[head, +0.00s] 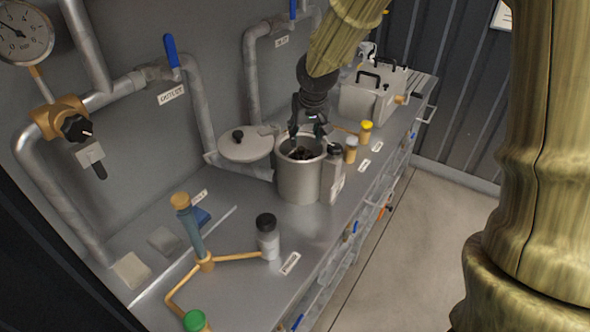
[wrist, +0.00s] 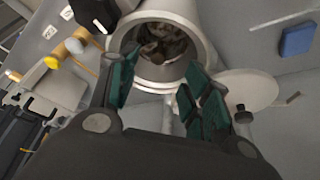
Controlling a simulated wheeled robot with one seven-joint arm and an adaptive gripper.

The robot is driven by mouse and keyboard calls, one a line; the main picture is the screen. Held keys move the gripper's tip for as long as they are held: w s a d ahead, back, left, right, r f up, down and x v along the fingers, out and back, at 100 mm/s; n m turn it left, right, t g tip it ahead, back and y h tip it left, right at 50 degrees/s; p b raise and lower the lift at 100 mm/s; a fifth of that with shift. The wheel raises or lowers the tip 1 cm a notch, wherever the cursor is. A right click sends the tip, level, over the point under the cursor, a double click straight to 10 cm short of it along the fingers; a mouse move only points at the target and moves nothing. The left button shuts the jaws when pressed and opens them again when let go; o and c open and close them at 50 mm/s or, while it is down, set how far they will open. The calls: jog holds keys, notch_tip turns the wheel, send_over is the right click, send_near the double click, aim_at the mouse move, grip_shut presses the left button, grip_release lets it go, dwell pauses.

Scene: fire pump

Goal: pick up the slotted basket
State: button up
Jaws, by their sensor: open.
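My gripper (head: 306,131) is open just above the mouth of a grey metal pot (head: 299,182) on the bench. In the wrist view, the gripper's green-padded fingers (wrist: 160,84) are apart at the near side of the pot's rim (wrist: 206,52), with nothing held between them. Dark brownish lumpy contents (wrist: 163,44) lie inside the pot. I cannot clearly make out a slotted basket; whether one is inside the pot cannot be told. The pot's round lid (head: 246,145) lies beside it on the left.
A grey bottle with a dark cap (head: 333,176) stands close at the pot's right. Yellow-capped jars (head: 366,132) and a metal box with black handles (head: 368,100) are behind. A black-capped jar (head: 267,238) stands in front. Wall pipes (head: 198,110) run behind the bench.

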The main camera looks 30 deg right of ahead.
aim_at(302, 148)
jog(key=shift+p+x, duration=0.35)
jog(key=shift+x, duration=2.15)
jog(key=shift+w+d+f+p, duration=0.2)
jog(key=shift+w+f+p, duration=0.1)
jog(key=shift+w+f, duration=0.25)
jog(key=shift+p+x, duration=0.35)
jog(key=shift+x, duration=1.55)
jog(key=shift+w, duration=0.1)
jog(key=shift+r, duration=0.1)
grip_shut()
